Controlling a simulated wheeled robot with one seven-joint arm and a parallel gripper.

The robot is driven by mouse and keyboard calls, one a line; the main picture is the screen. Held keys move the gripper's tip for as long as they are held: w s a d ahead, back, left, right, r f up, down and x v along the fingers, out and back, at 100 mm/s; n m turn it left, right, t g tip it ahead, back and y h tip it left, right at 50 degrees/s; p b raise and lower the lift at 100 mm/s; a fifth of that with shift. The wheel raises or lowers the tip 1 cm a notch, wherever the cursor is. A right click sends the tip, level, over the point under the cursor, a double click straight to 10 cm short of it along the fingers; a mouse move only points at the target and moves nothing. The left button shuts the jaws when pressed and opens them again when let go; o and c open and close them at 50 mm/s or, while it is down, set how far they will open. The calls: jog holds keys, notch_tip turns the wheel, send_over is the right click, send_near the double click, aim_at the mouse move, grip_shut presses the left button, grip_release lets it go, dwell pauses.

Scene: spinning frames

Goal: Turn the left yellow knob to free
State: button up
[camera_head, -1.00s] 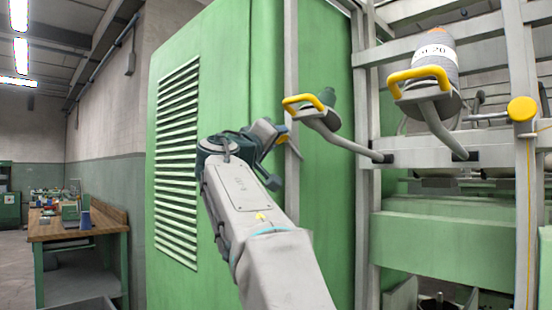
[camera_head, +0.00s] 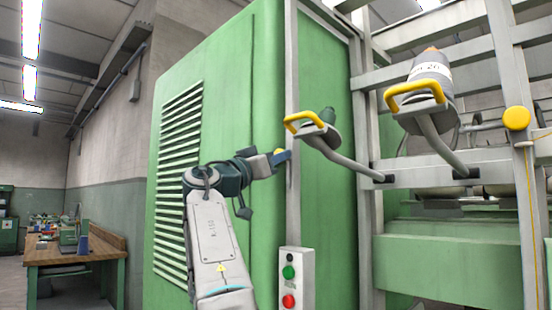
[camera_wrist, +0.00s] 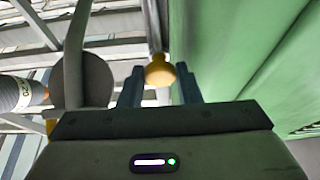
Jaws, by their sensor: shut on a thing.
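The left yellow knob (camera_head: 279,152) is on the grey post at the edge of the green cabinet, mostly hidden by my gripper in the head view. In the wrist view the round knob (camera_wrist: 160,71) sits between my two fingers. My gripper (camera_head: 283,157) is shut on it; it also shows in the wrist view (camera_wrist: 161,88). The knob's exact turn angle cannot be read. A second yellow knob (camera_head: 516,118) is on the frame post at the right, away from my gripper.
Two arms with yellow handles (camera_head: 305,121) (camera_head: 415,92) stick out right of my gripper; the right one carries a grey bobbin (camera_head: 431,70). A button box (camera_head: 296,278) is below. The green cabinet (camera_head: 230,60) stands behind my arm. A workbench (camera_head: 75,258) is far left.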

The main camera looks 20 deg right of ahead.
jog(key=shift+m, duration=0.3)
jog(key=o, duration=1)
jog(key=shift+c, duration=0.2)
jog(key=shift+f, duration=0.1)
